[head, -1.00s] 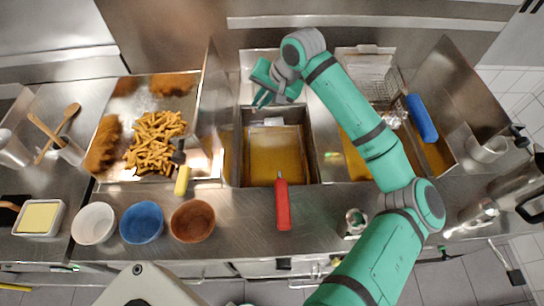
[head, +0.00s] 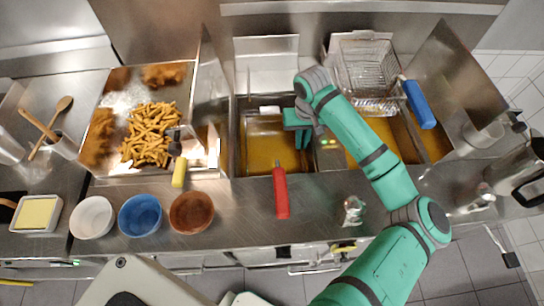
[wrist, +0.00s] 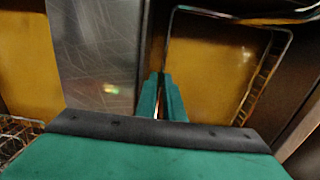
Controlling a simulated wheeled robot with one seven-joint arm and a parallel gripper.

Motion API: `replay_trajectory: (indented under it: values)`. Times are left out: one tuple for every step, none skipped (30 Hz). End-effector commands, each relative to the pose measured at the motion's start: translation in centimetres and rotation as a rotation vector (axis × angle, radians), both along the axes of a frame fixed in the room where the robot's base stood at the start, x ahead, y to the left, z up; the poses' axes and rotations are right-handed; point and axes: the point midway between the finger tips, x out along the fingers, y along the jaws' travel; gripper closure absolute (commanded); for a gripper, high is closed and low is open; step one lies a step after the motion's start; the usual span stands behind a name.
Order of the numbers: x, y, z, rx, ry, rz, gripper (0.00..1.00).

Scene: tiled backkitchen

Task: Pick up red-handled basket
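The red handle is out of the wrist view.
A blue-handled basket (head: 368,70) is at the back right, with its handle (head: 420,104) forward. A yellow handle (head: 179,172) lies by the fries tray (head: 104,170). White (head: 92,217), blue (head: 140,215) and brown (head: 191,213) bowls line the front counter. Metal dividers flank the vats.

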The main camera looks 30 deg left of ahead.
Motion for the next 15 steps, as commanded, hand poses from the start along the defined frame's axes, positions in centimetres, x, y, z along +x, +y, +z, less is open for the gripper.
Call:
replay_trajectory:
  values:
    - [0.0, 0.0, -0.2, -0.001, 0.001, 0.000, 0.92]
    - [0.0, 0.0, -0.4, -0.001, 0.000, 0.000, 0.92]
    - [0.0, 0.1, -0.7, -0.001, 0.000, 0.001, 0.92]
    - [0.1, 0.1, -1.0, -0.001, 0.000, 0.001, 0.92]
    - [0.1, 0.2, -1.3, -0.001, 0.000, 0.001, 0.92]
    - [0.1, 0.2, -1.9, -0.003, 0.001, 0.001, 0.92]
    - [0.2, 0.3, -2.4, -0.001, 0.000, 0.001, 0.92]
    - [0.2, 0.3, -2.8, -0.003, 0.001, 0.001, 0.92]
    - [0.3, 0.4, -3.4, -0.002, 0.000, 0.001, 0.92]
    - [0.2, 0.4, -3.8, -0.001, 0.000, 0.001, 0.92]
    - [0.2, 0.5, -4.2, -0.001, 0.000, 0.001, 0.92]
    - [0.2, 0.5, -4.6, -0.001, 0.001, 0.002, 0.92]
    - [0.2, 0.5, -4.8, 0.000, 0.000, 0.002, 0.92]
    - [0.2, 0.5, -5.0, 0.000, 0.000, 0.001, 0.92]
    - [0.2, 0.5, -5.2, 0.000, 0.000, 0.001, 0.92]
